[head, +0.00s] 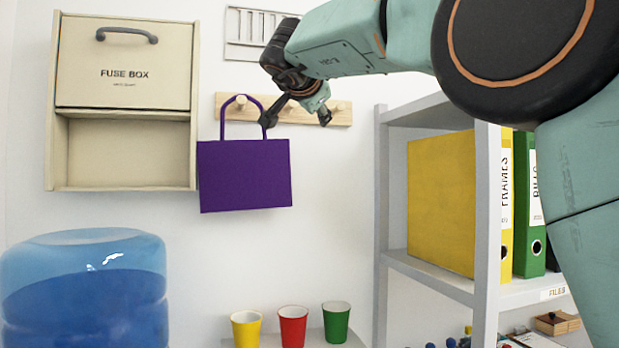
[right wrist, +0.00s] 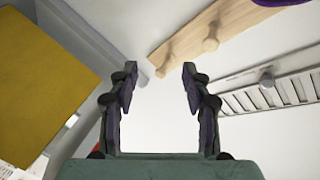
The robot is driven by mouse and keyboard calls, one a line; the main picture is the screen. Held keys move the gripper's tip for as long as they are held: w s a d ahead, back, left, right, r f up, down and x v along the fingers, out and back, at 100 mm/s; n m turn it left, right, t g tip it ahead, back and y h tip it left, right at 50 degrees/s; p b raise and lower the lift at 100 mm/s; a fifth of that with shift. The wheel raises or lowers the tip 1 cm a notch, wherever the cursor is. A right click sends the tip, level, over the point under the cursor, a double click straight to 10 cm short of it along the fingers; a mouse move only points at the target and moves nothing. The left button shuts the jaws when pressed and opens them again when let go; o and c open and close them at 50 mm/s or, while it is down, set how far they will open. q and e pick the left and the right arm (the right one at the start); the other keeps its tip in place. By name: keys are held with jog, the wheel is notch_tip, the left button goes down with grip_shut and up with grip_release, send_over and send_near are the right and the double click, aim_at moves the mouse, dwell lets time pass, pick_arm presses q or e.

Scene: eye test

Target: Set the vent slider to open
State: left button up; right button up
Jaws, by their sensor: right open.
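The white vent (head: 248,28) is on the wall at the top of the head view, with its right part hidden behind my right arm. In the right wrist view the vent (right wrist: 292,92) lies at the right, with slots along it. A small dark knob (right wrist: 267,80) shows at its upper edge; I cannot tell for sure that it is the slider, nor how it is set. My right gripper (head: 297,117) is open and empty, in front of the peg rail and below the vent. In the right wrist view its fingers (right wrist: 160,72) are apart, with bare wall between them. My left gripper is out of view.
A wooden peg rail (head: 343,111) carries a purple bag (head: 245,176), close to my right gripper. The fuse box (head: 125,75) is at left, a blue water bottle (head: 85,295) below. A grey shelf (head: 383,200) with binders stands at right. Several cups (head: 292,326) stand below.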

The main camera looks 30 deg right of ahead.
jog(key=w+f+n, duration=0.1)
jog(key=w+f, duration=0.1)
jog(key=f, duration=0.5)
jog(key=w+d+f+h, duration=0.1)
jog(key=f, duration=0.6)
jog(key=shift+w+d+n+g, duration=0.15)
jog(key=shift+w+n+g, duration=0.25)
jog(key=shift+w, duration=0.1)
jog(key=shift+r, duration=0.1)
